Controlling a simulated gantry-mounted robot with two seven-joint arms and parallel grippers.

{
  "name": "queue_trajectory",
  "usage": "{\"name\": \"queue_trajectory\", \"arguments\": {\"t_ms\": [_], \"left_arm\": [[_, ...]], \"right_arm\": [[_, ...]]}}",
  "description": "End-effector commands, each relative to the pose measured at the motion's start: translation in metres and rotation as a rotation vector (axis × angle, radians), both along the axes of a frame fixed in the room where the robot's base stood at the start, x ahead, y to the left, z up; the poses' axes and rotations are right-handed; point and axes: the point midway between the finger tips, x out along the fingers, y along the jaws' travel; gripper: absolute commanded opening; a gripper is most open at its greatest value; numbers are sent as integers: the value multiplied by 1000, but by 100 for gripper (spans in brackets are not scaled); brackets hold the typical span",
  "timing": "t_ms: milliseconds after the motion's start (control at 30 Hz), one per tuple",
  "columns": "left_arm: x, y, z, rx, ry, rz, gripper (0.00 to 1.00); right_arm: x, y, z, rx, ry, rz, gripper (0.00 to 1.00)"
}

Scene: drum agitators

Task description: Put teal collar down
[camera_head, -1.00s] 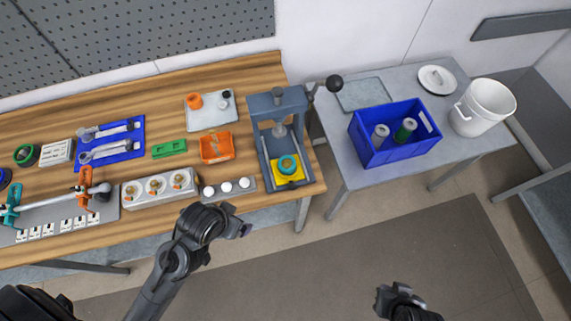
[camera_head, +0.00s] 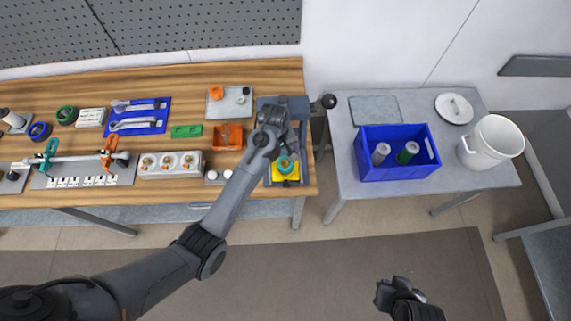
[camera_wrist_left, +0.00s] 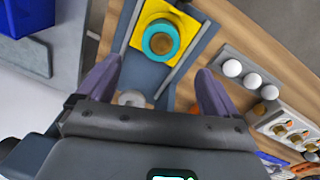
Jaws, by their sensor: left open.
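The teal collar (camera_head: 287,166) sits on a yellow block (camera_head: 285,179) at the base of the grey press, at the right end of the wooden bench. In the left wrist view the collar (camera_wrist_left: 148,43) is a ring lying flat on the yellow block (camera_wrist_left: 183,28), with a brownish middle. My left gripper (camera_head: 289,148) is over the press, by the collar. In the left wrist view its fingers (camera_wrist_left: 157,78) are apart with nothing between them, and the collar lies beyond the fingertips. My right gripper (camera_head: 390,294) is low at the bottom right, away from the tables; its jaws are unclear.
The press (camera_head: 304,107) is partly hidden by my left arm; its handle knob (camera_head: 329,101) sticks out right. An orange tray (camera_head: 227,137) and a strip with white knobs (camera_wrist_left: 250,80) are nearby. A blue crate (camera_head: 398,173) and white bucket (camera_head: 490,142) are on the grey table.

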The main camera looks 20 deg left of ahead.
Motion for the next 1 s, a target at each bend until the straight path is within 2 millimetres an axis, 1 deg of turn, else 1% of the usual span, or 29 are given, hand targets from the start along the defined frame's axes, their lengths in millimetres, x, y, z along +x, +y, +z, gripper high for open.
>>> {"name": "queue_trajectory", "arguments": {"t_ms": [33, 100, 200, 533, 700, 800, 1000], "left_arm": [[0, -1, -8, 0, 5, 0, 93], [0, -2, -18, 0, 3, -1, 93], [1, -3, -30, 0, 3, -1, 93], [1, -6, -50, 0, 2, -3, 93], [1, -10, -72, 0, 3, -4, 93], [2, -10, -84, 0, 1, -2, 93], [3, -11, -93, -1, -1, -3, 93]], "right_arm": [[0, 1, 0, 2, 0, 0, 0], [0, 1, 0, 4, 1, -2, 0], [0, 2, 0, 6, 1, -3, 0], [0, 2, 3, 7, 1, -3, 0], [0, 1, 7, 5, 2, -2, 0], [0, 0, 5, 1, 1, 0, 0], [0, -1, 5, -5, 1, 4, 0]]}}
